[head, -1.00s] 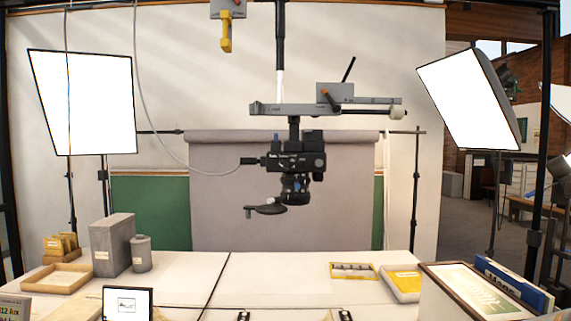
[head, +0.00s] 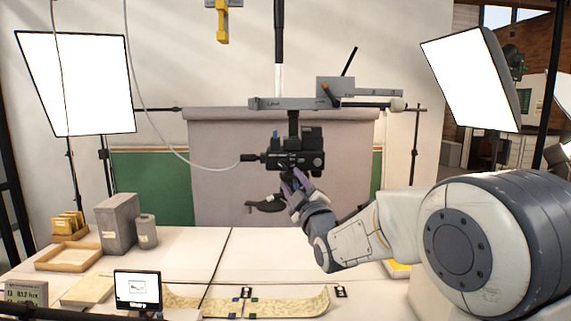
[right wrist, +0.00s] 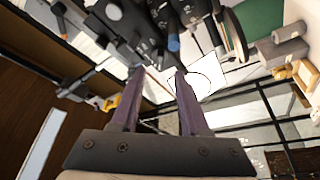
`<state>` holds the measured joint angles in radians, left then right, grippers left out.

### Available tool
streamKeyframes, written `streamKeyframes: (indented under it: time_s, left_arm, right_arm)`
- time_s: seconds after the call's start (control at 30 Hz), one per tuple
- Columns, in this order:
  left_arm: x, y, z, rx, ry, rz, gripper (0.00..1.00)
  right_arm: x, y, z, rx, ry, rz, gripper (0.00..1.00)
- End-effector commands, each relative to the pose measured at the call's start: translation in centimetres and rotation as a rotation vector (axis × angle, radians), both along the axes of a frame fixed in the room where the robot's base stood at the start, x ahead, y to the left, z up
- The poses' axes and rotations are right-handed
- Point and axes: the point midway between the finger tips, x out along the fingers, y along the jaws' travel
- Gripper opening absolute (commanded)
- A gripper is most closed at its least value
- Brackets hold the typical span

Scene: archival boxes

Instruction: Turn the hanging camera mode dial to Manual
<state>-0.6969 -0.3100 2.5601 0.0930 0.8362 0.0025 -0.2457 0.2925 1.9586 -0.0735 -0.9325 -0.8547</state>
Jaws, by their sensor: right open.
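The black camera (head: 312,160) hangs lens-down under a grey bracket (head: 290,104) in the middle of the head view. Its dark body also fills the top of the right wrist view (right wrist: 110,20). My right gripper (head: 290,181) reaches in from the right, just below the camera body and over the lens area. In the right wrist view its two purple fingers (right wrist: 159,75) are apart with nothing between them, close to dark camera parts. I cannot tell which part is the mode dial or read its marks. My left gripper is not in view.
A grey cable (head: 150,125) runs to the camera's left side. A dark arm-like part (head: 264,205) sticks out below it. The table holds a grey box (head: 118,225), a wooden tray (head: 68,257) and a small screen (head: 137,288). Lit panels (head: 75,85) stand either side.

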Motion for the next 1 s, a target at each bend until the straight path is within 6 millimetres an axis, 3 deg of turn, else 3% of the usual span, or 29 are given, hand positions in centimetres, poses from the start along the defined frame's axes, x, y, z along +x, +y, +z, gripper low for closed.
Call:
streamKeyframes:
  time_s: [0.03, 0.3, 0.7, 0.73, 0.83, 1.0]
  left_arm:
    - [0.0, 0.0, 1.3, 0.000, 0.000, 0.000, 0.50]
    - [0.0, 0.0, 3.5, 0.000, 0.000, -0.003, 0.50]
    - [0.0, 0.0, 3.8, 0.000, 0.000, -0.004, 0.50]
    - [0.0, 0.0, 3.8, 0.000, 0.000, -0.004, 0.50]
    - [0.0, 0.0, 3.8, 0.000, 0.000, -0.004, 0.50]
    - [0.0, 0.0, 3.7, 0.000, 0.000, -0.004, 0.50]
  right_arm:
    - [1.1, 0.4, 0.7, 0.000, 0.004, 0.000, 0.45]
    - [4.7, 1.6, 1.5, 0.001, 0.002, 0.002, 0.45]
    - [5.6, 1.8, 1.4, 0.001, 0.003, 0.001, 0.45]
    - [5.6, 1.8, 1.4, 0.001, 0.003, 0.001, 0.41]
    - [5.6, 1.8, 1.5, 0.001, 0.003, 0.001, 0.03]
    - [5.6, 1.8, 1.4, 0.002, 0.003, 0.001, 0.00]
